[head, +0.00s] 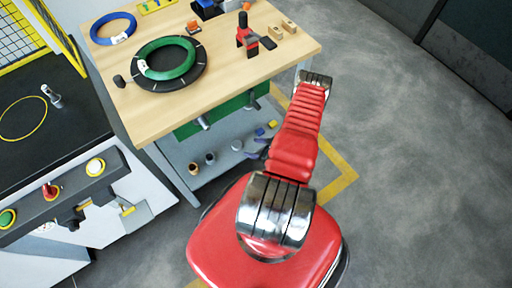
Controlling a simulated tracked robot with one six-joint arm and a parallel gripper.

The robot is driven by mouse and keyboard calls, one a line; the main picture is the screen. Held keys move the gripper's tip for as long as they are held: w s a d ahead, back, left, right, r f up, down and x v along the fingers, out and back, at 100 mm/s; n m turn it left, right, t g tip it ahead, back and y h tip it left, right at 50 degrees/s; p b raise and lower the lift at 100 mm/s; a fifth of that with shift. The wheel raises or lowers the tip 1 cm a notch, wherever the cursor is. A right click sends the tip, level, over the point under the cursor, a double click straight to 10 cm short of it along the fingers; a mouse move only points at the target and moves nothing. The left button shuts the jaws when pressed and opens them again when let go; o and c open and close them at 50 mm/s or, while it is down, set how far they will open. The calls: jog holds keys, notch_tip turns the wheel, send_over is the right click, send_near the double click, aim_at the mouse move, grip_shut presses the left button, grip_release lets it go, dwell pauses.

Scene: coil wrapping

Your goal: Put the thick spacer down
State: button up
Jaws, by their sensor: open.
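Two small tan blocks, a left one (276,32) and a right one (290,26), lie side by side near the right back edge of the wooden workbench (225,90). I cannot tell whether either is the thick spacer. A green coil (186,67) lies on a black round turntable (152,84) on the bench. My red arm rises in front of the bench's right side. Its far end is hidden behind the upper link, and my gripper does not show.
A blue coil (99,37) lies at the bench's back left. A red-and-black tool (248,42) stands right of the turntable. A dark knob (119,81) is at the left edge. A control panel (60,196) is at lower left. Floor at right is clear.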

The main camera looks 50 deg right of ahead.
jog(key=shift+s+r, duration=0.35)
jog(key=shift+s, duration=0.05)
dwell(0.6)
